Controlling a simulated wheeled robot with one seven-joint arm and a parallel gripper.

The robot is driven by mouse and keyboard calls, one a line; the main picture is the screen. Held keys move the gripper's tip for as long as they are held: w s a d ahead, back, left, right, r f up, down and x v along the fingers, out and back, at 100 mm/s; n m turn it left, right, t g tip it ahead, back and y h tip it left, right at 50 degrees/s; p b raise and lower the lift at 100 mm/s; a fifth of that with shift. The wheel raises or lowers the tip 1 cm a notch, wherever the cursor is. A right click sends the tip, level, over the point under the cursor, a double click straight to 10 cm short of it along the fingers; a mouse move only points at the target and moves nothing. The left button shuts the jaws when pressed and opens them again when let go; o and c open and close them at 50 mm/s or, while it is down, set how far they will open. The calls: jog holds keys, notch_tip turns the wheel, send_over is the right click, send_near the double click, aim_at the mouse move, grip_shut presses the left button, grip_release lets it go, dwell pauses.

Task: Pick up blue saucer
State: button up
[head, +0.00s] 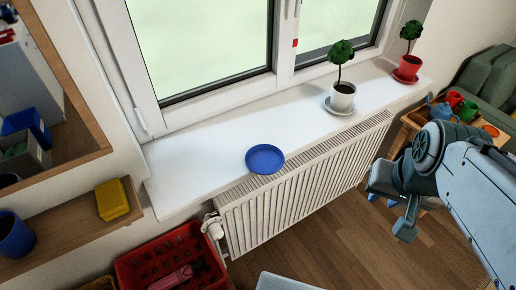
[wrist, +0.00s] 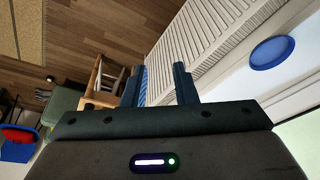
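The blue saucer (head: 265,159) lies flat on the white windowsill, near its front edge above the radiator. It is empty, and it also shows at the right of the wrist view (wrist: 272,52). My gripper (head: 388,208) is to the right of the saucer, out in front of the radiator and well apart from it. In the wrist view my gripper (wrist: 158,86) has its two fingers spread with nothing held between them.
The white windowsill (head: 205,155) also bears two small potted trees on saucers, one in a white pot (head: 342,97) and one in a red pot (head: 407,68). A radiator (head: 300,185) stands below. A red crate (head: 170,262) is at lower left. The sill around the saucer is clear.

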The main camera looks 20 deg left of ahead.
jog(key=w+a+f+m+y+b, duration=0.2)
jog(key=w+a+m, duration=0.25)
jog(key=a, duration=0.65)
jog(key=m+y, duration=0.2)
jog(key=m, duration=0.1)
send_near(270, 174)
jog(key=b+x, duration=0.1)
jog(key=x, duration=0.5)
jog(key=shift+s+a+f, duration=0.1)
jog(key=shift+w+a+f, duration=0.2)
jog(key=shift+f, duration=0.25)
jog(key=shift+c, duration=0.4)
grip_shut()
